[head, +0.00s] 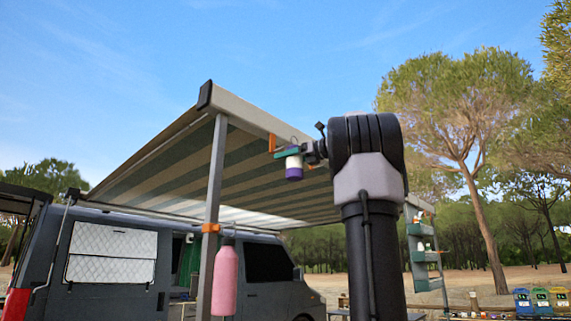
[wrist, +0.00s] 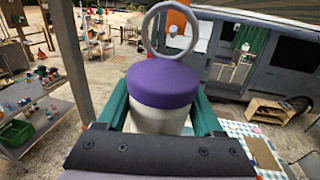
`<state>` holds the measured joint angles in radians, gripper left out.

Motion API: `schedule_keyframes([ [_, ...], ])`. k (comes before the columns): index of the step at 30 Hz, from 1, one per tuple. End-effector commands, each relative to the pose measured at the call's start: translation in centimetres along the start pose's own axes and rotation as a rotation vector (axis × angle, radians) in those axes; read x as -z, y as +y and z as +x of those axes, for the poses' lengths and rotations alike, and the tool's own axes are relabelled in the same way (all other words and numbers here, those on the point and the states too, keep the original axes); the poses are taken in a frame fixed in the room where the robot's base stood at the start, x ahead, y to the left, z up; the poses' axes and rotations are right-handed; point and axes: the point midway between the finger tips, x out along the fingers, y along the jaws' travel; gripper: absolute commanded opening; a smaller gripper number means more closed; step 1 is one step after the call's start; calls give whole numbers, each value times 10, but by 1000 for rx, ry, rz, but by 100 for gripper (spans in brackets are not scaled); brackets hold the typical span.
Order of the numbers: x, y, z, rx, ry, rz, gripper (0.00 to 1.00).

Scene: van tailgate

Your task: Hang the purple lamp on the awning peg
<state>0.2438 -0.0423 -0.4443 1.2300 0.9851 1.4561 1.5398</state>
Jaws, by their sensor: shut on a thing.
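The purple lamp (wrist: 164,86) has a purple cap, a pale body and a grey ring handle that stands up from the cap in the wrist view. In the head view the lamp (head: 294,173) is small and upright, below the awning's front rail. My gripper (head: 288,153) has green fingers and is shut on the lamp's pale body; the fingers also show in the wrist view (wrist: 160,108). An orange peg (head: 271,142) juts from the rail just left of the lamp. An orange part (wrist: 178,22) shows behind the ring in the wrist view. The ring looks apart from the peg, though depth is hard to judge.
The striped awning (head: 180,172) reaches from the van (head: 130,255). Its grey post (head: 212,180) stands left of my arm. A pink bottle (head: 225,280) hangs by an orange clamp (head: 211,228). A green shelf rack (head: 424,255) is at right. A checked cloth (wrist: 235,135) lies below.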

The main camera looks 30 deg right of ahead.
Motion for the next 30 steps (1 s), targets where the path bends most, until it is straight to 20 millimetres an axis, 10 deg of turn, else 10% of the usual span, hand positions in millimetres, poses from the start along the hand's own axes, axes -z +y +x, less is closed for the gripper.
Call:
schedule_keyframes([
  [30, 6, -9, 60, -1, -1, -1, 0],
])
